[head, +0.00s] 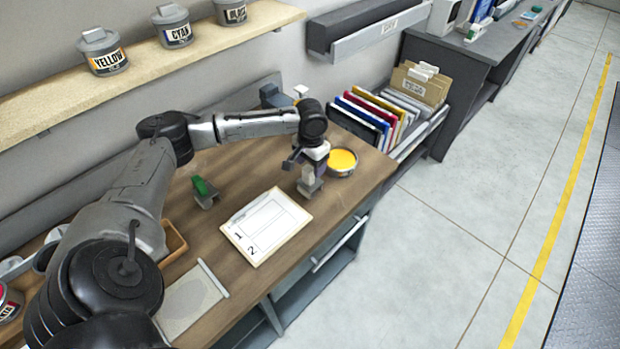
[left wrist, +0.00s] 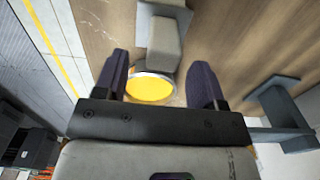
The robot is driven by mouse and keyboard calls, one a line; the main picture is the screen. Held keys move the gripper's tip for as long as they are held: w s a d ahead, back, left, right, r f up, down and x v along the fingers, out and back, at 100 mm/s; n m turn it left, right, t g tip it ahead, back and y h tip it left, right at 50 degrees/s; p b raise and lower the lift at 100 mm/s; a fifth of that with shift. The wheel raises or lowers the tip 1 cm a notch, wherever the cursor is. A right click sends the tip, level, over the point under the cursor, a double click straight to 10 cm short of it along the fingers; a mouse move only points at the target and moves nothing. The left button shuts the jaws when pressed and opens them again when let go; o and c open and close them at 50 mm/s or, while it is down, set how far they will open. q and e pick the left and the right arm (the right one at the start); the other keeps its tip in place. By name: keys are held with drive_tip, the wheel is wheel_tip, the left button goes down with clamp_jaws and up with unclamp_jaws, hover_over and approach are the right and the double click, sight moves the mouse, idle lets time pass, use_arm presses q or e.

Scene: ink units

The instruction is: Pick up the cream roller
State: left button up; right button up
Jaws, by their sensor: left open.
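The cream roller (head: 308,174) sits on a small grey stand (head: 311,189) on the wooden bench, at the near left of a round tin of yellow ink (head: 342,160). My left gripper (head: 303,160) is open and just above the roller, partly hiding it. In the left wrist view the cream roller (left wrist: 165,44) lies ahead of the gap between my two open fingers (left wrist: 160,82), with nothing held. The yellow ink (left wrist: 150,88) shows between the fingers, below the roller in the picture. Contact between fingers and roller cannot be told. My right gripper is not in view.
A green roller (head: 202,188) on its stand is to the left. A white board marked 1 and 2 (head: 266,226) lies in front. Coloured folders (head: 370,112) stand beyond the bench's right end. A shelf (head: 150,62) with ink tins runs along the wall.

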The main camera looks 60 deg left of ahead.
sight(310, 179)
use_arm(q)
drive_tip(key=shift+s+f, duration=0.1)
drive_tip(key=shift+f, duration=2.3)
drive_tip(key=shift+c, duration=1.4)
drive_tip(key=c, duration=0.7)
drive_tip(key=shift+r, duration=0.1)
drive_tip(key=shift+c, duration=0.2)
